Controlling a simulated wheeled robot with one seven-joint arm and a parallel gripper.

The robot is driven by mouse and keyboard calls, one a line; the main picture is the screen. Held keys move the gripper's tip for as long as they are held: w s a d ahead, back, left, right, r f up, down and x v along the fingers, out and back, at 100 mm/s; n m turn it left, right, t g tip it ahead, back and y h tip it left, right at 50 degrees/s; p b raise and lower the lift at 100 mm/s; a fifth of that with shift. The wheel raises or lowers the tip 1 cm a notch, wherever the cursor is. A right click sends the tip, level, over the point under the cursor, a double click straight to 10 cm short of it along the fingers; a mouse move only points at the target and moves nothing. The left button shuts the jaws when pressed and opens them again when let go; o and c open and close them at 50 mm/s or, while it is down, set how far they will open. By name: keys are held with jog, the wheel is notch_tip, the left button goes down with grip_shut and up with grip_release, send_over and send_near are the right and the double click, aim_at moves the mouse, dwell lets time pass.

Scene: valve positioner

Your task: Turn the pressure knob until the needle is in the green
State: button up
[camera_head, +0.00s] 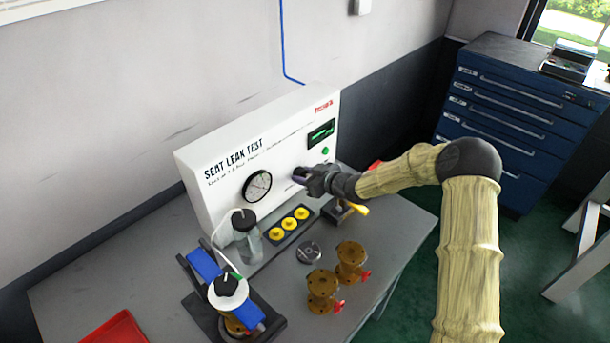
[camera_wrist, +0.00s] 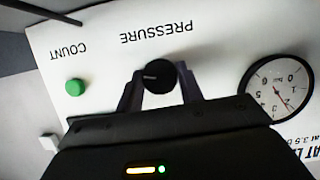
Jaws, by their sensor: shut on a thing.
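The black pressure knob (camera_wrist: 159,76) is on the white test panel under the word PRESSURE, upside down in the wrist view. My gripper (camera_wrist: 159,86) is shut on it, one finger on each side. The round pressure gauge (camera_wrist: 278,90) has a black rim and white face, right of the knob in the wrist view. Its thin reddish needle points down and right there. I cannot make out a green band. The gauge (camera_head: 257,186) also shows in the head view.
A green button (camera_wrist: 75,87) sits beside the knob. Below the panel are a black tray with yellow pieces (camera_head: 289,224), a clear jar (camera_head: 248,244) and brown valves (camera_head: 351,262). A clamped valve fixture (camera_head: 229,291) stands front left. A red tray (camera_head: 116,329) lies at the table's front.

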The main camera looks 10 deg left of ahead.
jog(key=shift+r+p, duration=0.15)
jog(key=shift+p, duration=0.35)
jog(key=m+p, duration=0.1)
jog(key=p, duration=0.1)
jog(key=shift+w+d+r+g+p, duration=0.1)
jog(key=shift+r+g+p, duration=0.05)
jog(key=shift+g+p, duration=0.2)
jog(key=m+g+y+p, duration=0.1)
jog(key=m+p, duration=0.1)
jog(key=p, duration=0.1)
jog(key=shift+w+f+m+g+y+p, duration=0.15)
jog(key=shift+m+g+y+p, duration=0.15)
jog(key=shift+m, duration=0.2)
jog(key=shift+s+f+m+g+y+p, duration=0.15)
jog(key=shift+m+g+y, duration=0.1)
jog(key=shift+m, duration=0.25)
jog(key=shift+w+m+g+y+b, duration=0.15)
jog(key=shift+m+g+y+b, duration=0.4)
jog(key=shift+m, duration=0.65)
jog(key=o, duration=1)
jog(key=shift+d, duration=0.15)
